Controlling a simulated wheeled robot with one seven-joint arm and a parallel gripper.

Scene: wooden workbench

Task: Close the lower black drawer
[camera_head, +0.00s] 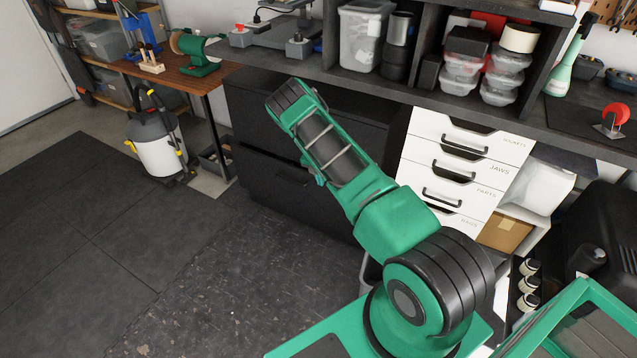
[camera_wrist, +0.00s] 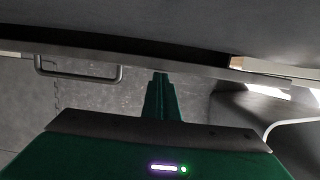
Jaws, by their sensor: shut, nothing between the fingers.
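The black drawer unit (camera_head: 262,118) stands under the bench in the head view. Its lower black drawer (camera_head: 275,195) has a dark front with a handle near its upper edge; I cannot tell clearly how far it stands out. My arm crosses in front of the unit and hides its right part. My gripper is not visible in the head view. In the wrist view my gripper (camera_wrist: 160,78) is shut and empty, its tips close to a long dark panel edge (camera_wrist: 200,72). A bar handle (camera_wrist: 78,74) shows left of the tips. Contact cannot be told.
White drawers (camera_head: 450,165) with black handles stand right of the black unit. The bench top (camera_head: 390,92) overhangs it. Dark floor mats (camera_head: 80,240) leave free room at left.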

